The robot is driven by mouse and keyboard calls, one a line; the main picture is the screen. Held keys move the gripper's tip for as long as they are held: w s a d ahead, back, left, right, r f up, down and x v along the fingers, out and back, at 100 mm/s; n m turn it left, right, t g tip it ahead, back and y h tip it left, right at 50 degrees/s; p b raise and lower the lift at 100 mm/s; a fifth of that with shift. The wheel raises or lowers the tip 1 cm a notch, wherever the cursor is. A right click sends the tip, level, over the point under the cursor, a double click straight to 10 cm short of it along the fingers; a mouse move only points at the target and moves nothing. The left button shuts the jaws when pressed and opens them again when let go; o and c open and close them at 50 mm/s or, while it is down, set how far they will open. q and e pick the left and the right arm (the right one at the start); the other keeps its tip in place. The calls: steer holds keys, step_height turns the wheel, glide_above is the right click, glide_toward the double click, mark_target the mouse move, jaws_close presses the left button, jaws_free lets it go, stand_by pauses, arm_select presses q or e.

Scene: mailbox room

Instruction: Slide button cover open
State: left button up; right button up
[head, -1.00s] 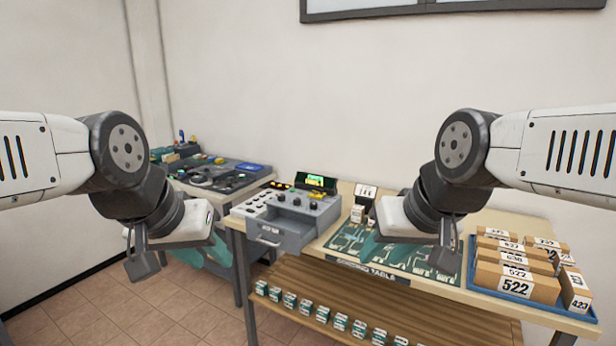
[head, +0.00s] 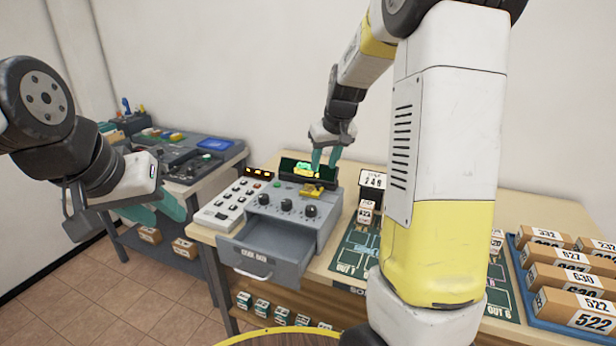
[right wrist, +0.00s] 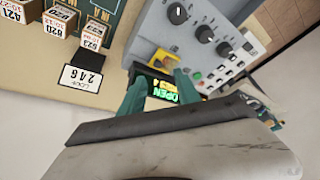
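The grey control console (head: 290,212) stands on the table with knobs on its sloped top. A small yellow piece, which looks like the button cover (head: 311,191), sits near the console's back edge, in front of the lit display. It also shows in the right wrist view (right wrist: 163,59). My right gripper (head: 327,162) is above and behind it, fingers pointing down near the display, apart and empty. In the right wrist view the teal fingertips (right wrist: 158,82) straddle the display, close to the yellow piece; contact cannot be told. My left gripper (head: 158,212) hangs at left, fingers apart and empty.
A drawer (head: 262,255) stands pulled out at the console's front. A white keypad panel (head: 232,203) is on its left. A blue tray (head: 522,285) with numbered boxes lies at right. My right arm hides part of the sorting mat (head: 356,248).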

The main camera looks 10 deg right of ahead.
mark_target(319, 185)
steer(key=x, duration=0.9)
steer(key=shift+w+d, duration=0.25)
steer(key=shift+d, duration=0.05)
jaws_close()
steer(key=shift+r, duration=0.1)
stand_by(1.0)
